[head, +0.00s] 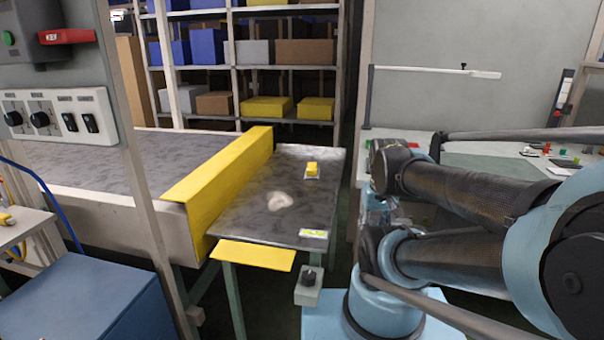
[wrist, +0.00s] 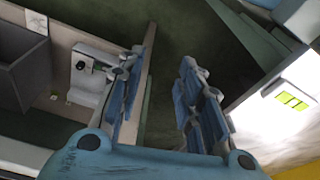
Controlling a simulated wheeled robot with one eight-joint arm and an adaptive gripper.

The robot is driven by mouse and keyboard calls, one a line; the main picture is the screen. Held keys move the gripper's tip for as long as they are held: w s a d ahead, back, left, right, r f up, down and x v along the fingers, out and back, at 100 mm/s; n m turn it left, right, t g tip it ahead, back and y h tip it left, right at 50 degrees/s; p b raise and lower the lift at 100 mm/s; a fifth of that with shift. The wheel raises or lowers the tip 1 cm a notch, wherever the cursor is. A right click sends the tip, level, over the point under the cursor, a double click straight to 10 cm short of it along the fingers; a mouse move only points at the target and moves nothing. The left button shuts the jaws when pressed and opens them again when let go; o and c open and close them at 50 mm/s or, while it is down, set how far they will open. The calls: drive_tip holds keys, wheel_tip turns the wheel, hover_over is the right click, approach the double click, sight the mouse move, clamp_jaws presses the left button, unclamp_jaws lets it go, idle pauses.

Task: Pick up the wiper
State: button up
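What looks like the wiper (head: 312,169), a small yellow block on a pale base, lies on the dark metal end plate (head: 252,215) of the conveyor, toward its far right corner. The wiper does not show in the wrist view. My gripper (wrist: 165,68) is open in the wrist view, with nothing between its fingers and dark floor beyond them. A plate edge with a yellow-green label (wrist: 292,101) is to the right of the fingers. In the head view my arm is to the right of the plate, apart from the wiper; I cannot make out the fingers there.
A tall yellow guard (head: 222,178) borders the plate on the left. A pale smear (head: 280,202) marks the plate. A workbench (head: 470,160) with small parts stands at right. A blue cabinet (head: 85,305) stands at lower left. Shelves (head: 235,65) stand behind.

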drive_tip(key=shift+d, duration=0.15)
drive_tip(key=shift+o, duration=1.4)
drive_tip(key=o, duration=0.9)
drive_tip(key=shift+s+r, duration=0.15)
drive_tip(key=shift+r, duration=0.7)
drive_tip(key=shift+c, duration=0.2)
drive_tip(key=shift+o, duration=1.1)
drive_tip(key=shift+w+a+r+n, duration=0.4)
drive_tip(key=shift+w+r+n, duration=0.1)
drive_tip(key=shift+w+r, duration=0.25)
wheel_tip(320, 180, up, 16)
drive_tip(key=n+g, duration=0.2)
drive_tip(key=n, duration=1.4)
hover_over(311, 165)
drive_tip(key=f, duration=1.2)
drive_tip(key=shift+s+a, duration=0.15)
drive_tip(key=shift+s, duration=0.15)
drive_tip(key=shift+w+d+f, duration=0.1)
drive_tip(key=shift+f, duration=1.2)
drive_tip(key=shift+w+d+f, duration=0.1)
drive_tip(key=shift+f, duration=1.2)
